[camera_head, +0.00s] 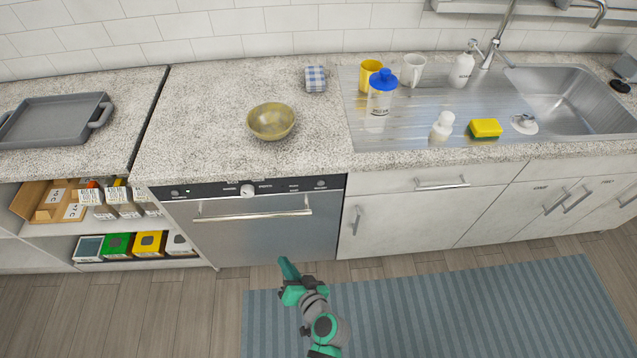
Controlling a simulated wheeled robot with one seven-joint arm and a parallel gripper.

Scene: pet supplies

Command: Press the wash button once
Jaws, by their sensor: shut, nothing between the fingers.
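A steel dishwasher (265,236) is set under the counter, its door shut. Its dark control panel (215,189) runs along the top edge, with a light round knob (247,190), small marks and a round control (320,184) near the right end. The panel lettering is too small to read, so I cannot tell which control is the wash button. My gripper (287,266) is shut and empty. It appears in front of the dishwasher's lower edge, below the panel in the picture and apart from it.
A bar handle (253,208) sticks out below the panel. A yellow bowl (271,121) stands on the counter above. Open shelves (60,240) with boxes are at left, white cabinets (430,205) at right. A striped blue mat (450,310) lies on the floor.

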